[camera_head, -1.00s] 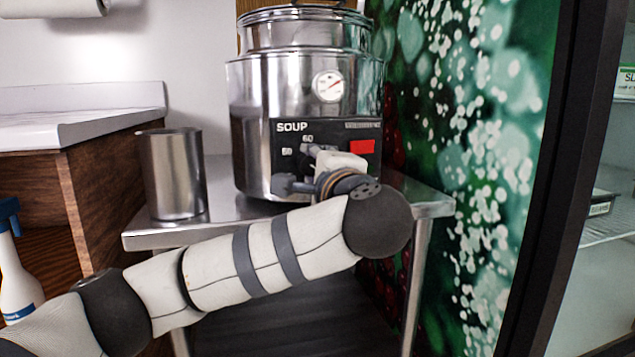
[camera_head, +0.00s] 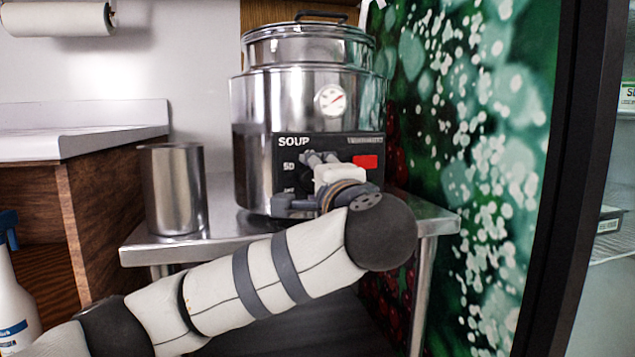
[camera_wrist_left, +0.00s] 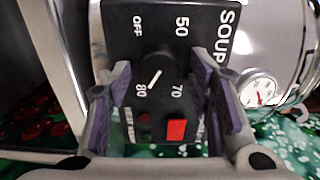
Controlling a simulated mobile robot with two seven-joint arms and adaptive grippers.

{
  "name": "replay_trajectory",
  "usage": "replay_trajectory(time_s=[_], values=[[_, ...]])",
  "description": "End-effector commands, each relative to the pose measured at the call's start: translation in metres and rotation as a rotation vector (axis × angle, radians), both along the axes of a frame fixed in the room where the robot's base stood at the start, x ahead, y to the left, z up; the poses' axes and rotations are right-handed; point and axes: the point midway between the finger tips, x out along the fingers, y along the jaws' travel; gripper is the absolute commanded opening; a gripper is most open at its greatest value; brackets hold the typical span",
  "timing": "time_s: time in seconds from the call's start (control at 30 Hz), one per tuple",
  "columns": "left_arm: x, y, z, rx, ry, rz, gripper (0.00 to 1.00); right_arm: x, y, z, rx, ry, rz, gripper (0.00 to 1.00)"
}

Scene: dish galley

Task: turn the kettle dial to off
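The steel soup kettle (camera_head: 300,95) stands on a metal side table. Its black control panel (camera_head: 285,152) faces me and carries a red switch (camera_head: 367,161). In the left wrist view the dark round dial (camera_wrist_left: 156,64) shows between my fingers, with its white pointer line towards the 80 mark; OFF and 50 are on its far side. My left gripper (camera_wrist_left: 160,78) is open, one finger on each side of the dial; contact cannot be told. My right gripper is out of view.
A steel canister (camera_head: 173,190) stands on the table (camera_head: 225,228) left of the kettle. A wooden cabinet with a white top (camera_head: 75,143) is at the left, with a spray bottle (camera_head: 12,295) in front. A patterned green wall (camera_head: 480,150) closes off the right side.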

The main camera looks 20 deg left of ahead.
Motion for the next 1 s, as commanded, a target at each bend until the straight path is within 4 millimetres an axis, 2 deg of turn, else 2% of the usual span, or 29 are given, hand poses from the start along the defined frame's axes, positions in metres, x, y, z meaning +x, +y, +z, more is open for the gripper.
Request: replay_trajectory(time_s=[0.33, 0.43, 0.57, 0.63, 0.77, 0.9, 1.0], values=[[-0.004, -0.005, 0.000, 0.001, 0.001, -0.004, 0.52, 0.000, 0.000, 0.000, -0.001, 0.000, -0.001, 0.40], [-0.021, -0.017, 0.000, 0.000, 0.000, -0.007, 0.52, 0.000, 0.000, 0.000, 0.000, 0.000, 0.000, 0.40], [-0.054, -0.041, -0.001, -0.001, 0.000, -0.014, 0.52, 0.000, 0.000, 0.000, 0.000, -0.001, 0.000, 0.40], [-0.060, -0.054, -0.003, -0.001, -0.002, -0.034, 0.52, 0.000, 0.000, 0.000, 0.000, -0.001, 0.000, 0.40], [-0.074, -0.053, -0.004, -0.009, 0.007, -0.009, 0.52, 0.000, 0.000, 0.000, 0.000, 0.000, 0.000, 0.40], [-0.093, -0.064, 0.000, -0.001, 0.002, -0.003, 0.52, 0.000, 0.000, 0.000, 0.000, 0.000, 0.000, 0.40], [-0.098, -0.067, -0.001, 0.001, 0.003, -0.001, 0.52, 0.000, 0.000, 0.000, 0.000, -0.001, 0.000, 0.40]])
